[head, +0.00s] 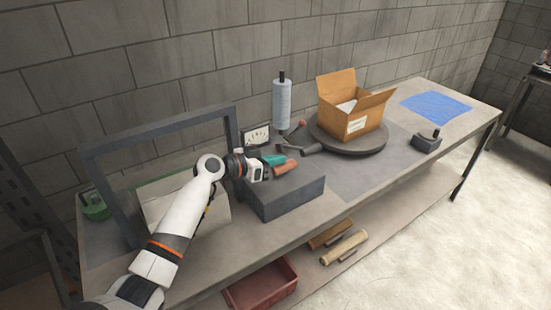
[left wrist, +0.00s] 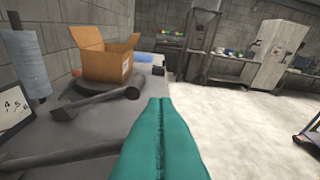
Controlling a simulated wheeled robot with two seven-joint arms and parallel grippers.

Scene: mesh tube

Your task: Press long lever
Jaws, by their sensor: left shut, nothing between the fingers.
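A grey block (head: 288,193) sits on the bench. A brown-orange grip (head: 286,168) lies above its top, beside my left gripper (head: 276,160). Behind the block, a dark lever (head: 296,147) ends in a dark grip; it also shows in the left wrist view (left wrist: 92,103). A reddish knob (head: 302,124) rises behind it. I cannot tell which lever is the long one. The teal fingers of my left gripper (left wrist: 160,105) are together and empty, above the block; I cannot tell whether they touch anything. My right gripper is not in view.
A cardboard box (head: 350,115) stands on a round turntable (head: 370,142) to the right. A blue-wrapped roll (head: 282,104) and a meter (head: 257,135) stand behind the levers. A grey frame (head: 110,190) is at left. A small knobbed device (head: 427,142) sits near the front edge.

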